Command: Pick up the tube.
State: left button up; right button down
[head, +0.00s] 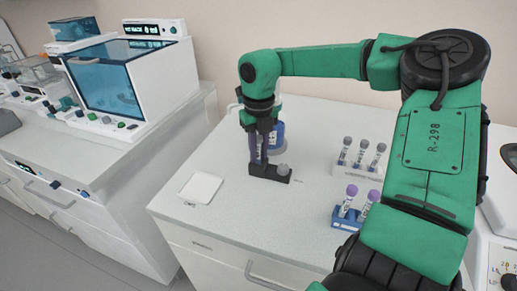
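My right gripper (259,143) points down over the bench, its arm coming in from the right. A slim purple-blue tube (255,152) stands upright at its fingers, above a small black holder (270,173). The gripper hides the tube's upper part. I cannot tell whether the fingers are closed on it or only around it. A grey round cap (283,169) shows at the right part of the holder. My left gripper is not in view.
A blue-labelled bottle (277,137) stands just behind the gripper. A white rack (357,168) with grey-capped tubes and a blue rack (347,221) with purple-capped tubes stand to the right. A white square pad (200,188) lies at left. The bench front is clear.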

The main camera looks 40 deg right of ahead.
jog(key=shift+r, duration=0.15)
notch_tip(320, 180, up, 20)
jog(key=shift+p, duration=0.45)
